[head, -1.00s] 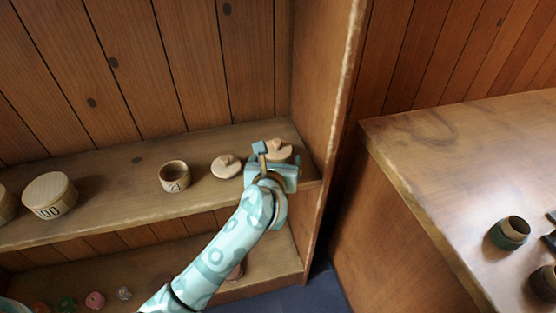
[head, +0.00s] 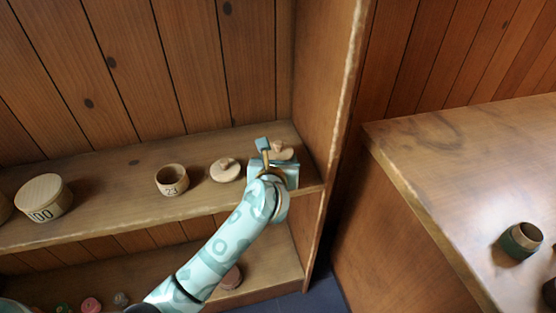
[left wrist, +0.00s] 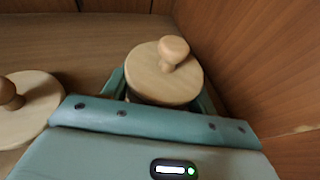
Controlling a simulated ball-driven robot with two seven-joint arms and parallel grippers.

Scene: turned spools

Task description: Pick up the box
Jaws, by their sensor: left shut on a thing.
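The box, a round pale wooden piece with a knobbed top (head: 284,152), is at the right end of the upper shelf. Its round top and ball knob show in the left wrist view (left wrist: 160,76). Its lower part is hidden behind my gripper. My left gripper (head: 273,168) is at the shelf's front edge, shut on the box, with a finger on either side of it in the left wrist view (left wrist: 162,92). I cannot tell whether the box is clear of the shelf. My right gripper is not in view.
A loose knobbed lid (head: 225,170) lies just left of my gripper, with an open cup (head: 172,180) marked 23 beyond it. A larger round lidded box (head: 43,198) stands further left. The shelf's side wall (head: 325,90) is close on the right. A counter (head: 460,170) holds a dark-green cup (head: 521,241).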

